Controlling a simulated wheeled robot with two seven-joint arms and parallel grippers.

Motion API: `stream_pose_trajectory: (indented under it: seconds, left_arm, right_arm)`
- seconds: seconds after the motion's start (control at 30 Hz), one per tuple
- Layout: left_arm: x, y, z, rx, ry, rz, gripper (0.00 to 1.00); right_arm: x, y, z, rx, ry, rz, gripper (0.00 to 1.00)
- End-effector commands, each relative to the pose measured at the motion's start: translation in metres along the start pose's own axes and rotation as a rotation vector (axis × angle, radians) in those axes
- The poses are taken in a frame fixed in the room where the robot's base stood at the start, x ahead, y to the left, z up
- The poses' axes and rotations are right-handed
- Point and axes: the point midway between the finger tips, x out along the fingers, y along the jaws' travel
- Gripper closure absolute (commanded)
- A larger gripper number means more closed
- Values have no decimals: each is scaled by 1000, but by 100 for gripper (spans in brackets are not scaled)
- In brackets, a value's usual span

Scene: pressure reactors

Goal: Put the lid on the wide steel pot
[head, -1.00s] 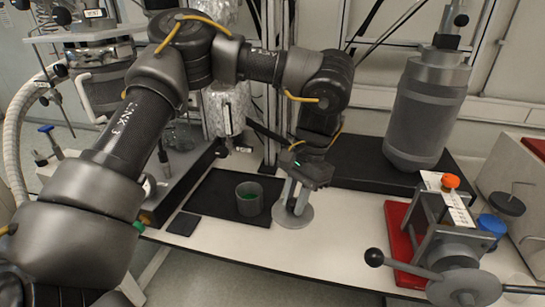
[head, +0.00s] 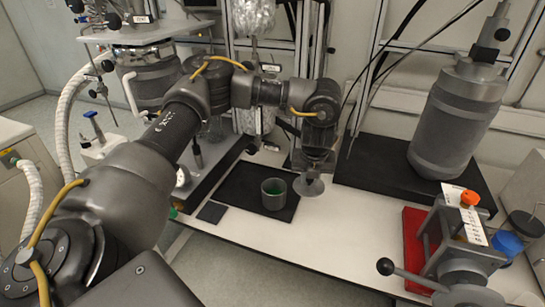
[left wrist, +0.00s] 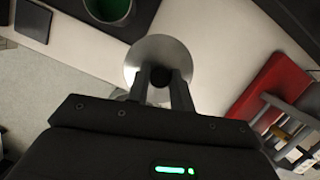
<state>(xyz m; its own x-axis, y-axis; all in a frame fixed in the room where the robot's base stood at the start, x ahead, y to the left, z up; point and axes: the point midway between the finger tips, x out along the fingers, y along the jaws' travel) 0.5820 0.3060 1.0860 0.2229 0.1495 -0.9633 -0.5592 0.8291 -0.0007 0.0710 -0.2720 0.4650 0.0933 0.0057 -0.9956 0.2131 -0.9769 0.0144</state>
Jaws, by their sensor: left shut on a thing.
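The wide steel pot (head: 273,201) is a grey open cylinder with green inside, standing upright on a black mat. In the left wrist view the pot (left wrist: 92,18) is at the top edge, partly cut off. The lid (head: 309,188) is a round steel disc just right of the pot, apart from it and seemingly raised above the white bench. My left gripper (head: 318,160) is above the lid. In the left wrist view its fingers (left wrist: 160,85) are shut on the lid's dark knob, with the disc (left wrist: 150,50) beyond them. My right gripper is not in view.
The black mat (head: 236,190) has a small dark square pad (head: 211,212) at its near left corner. A red-based clamp device (head: 415,240) stands at the right. A large grey cylinder (head: 455,120) stands behind on a black base. The white bench (head: 345,225) is clear in front.

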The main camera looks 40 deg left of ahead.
Motion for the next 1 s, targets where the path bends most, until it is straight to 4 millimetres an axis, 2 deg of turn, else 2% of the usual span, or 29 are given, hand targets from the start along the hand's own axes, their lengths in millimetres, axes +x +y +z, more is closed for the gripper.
stream_pose_trajectory:
  seconds: [0.03,0.2,0.5,0.7,1.0]
  left_arm:
    - [2,9,9,86,3,-26,100]
    - [19,34,34,416,3,-118,100]
    - [46,86,70,919,2,-258,100]
    - [56,111,82,1119,1,-312,100]
    - [60,119,86,1197,-1,-332,100]
  right_arm:
    - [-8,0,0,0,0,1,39]
    - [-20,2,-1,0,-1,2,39]
    - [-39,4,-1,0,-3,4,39]
    - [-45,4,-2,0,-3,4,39]
    - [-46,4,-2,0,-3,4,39]
